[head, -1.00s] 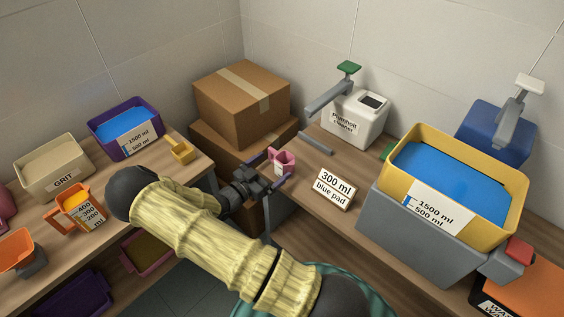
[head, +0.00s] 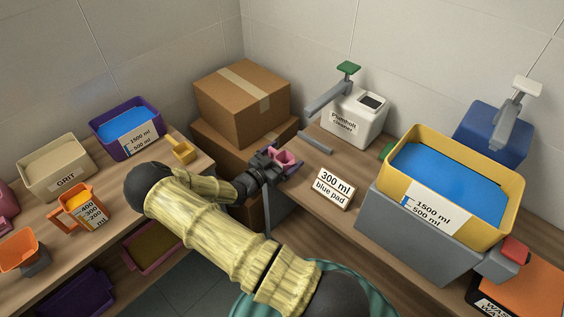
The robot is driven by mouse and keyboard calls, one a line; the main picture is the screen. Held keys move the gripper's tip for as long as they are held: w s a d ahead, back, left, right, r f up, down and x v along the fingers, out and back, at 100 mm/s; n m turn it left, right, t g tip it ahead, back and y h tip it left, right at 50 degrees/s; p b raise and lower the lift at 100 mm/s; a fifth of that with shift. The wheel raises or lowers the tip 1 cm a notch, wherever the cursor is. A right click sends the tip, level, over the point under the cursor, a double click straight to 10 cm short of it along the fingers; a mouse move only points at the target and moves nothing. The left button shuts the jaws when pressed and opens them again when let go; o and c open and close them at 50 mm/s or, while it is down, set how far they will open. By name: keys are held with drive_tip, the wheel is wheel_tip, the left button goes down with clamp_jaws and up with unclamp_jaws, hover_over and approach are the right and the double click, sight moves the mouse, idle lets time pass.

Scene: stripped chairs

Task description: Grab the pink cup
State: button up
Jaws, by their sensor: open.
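The pink cup (head: 285,158) stands upright near the left end of the right-hand table (head: 307,172), behind the "300 ml blue pad" sign. My gripper (head: 281,161) is open at the cup, with one finger on the far side and the other on the near side of it. The hand hides the cup's lower left part. I cannot tell whether the fingers touch the cup.
The 300 ml sign (head: 335,188) stands just right of the cup. A grey bar (head: 315,142) lies behind it. A white cleaner container (head: 355,118) stands at the back. Cardboard boxes (head: 241,104) are stacked to the left. A yellow tub (head: 458,222) of blue liquid is at right.

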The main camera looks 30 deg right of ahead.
idle(0.4)
drive_tip(key=c, duration=0.7)
wheel_tip(320, 180, up, 10)
idle(0.4)
idle(0.5)
